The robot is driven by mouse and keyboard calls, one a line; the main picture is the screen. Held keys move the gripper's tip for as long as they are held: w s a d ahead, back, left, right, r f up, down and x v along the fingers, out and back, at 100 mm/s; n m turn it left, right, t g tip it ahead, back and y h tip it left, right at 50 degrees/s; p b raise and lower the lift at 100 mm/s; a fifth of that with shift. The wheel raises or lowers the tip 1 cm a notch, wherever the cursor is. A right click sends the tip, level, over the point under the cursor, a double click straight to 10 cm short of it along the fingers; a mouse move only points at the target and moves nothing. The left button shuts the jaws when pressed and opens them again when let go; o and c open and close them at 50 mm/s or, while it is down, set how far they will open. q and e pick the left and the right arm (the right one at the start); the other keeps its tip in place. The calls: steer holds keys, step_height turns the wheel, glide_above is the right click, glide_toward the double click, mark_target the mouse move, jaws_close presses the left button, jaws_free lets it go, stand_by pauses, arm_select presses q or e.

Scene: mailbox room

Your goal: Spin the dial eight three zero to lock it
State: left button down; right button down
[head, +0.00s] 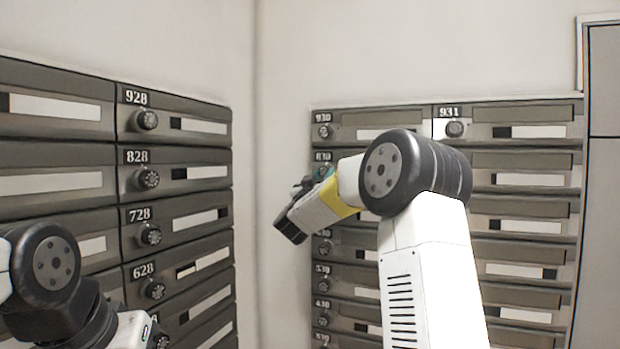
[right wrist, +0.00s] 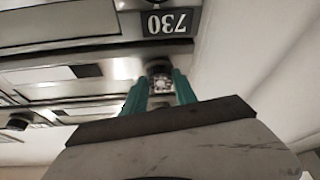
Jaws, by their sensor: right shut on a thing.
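The right cabinet (head: 380,104) has a column of dials on its left edge. The plate 830 (head: 322,156) is only partly readable in the head view, just above my right gripper (head: 312,182). In the right wrist view, which is upside down, the teal fingers of my right gripper (right wrist: 158,88) are shut on a round dial (right wrist: 161,80), one on each side. The plate 730 (right wrist: 170,22) is one row below that dial, so it is the 830 dial. Its number marks are too small to read. My left gripper is out of view.
The dial of 930 (head: 325,132) is above and those of lower rows are below, close together. The left cabinet (head: 175,150) stands across the corner. The dial of 931 (head: 455,129) is to the right. Open space lies between the cabinets.

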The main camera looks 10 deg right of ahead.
steer(key=shift+a+m, duration=0.1)
steer(key=shift+m, duration=0.4)
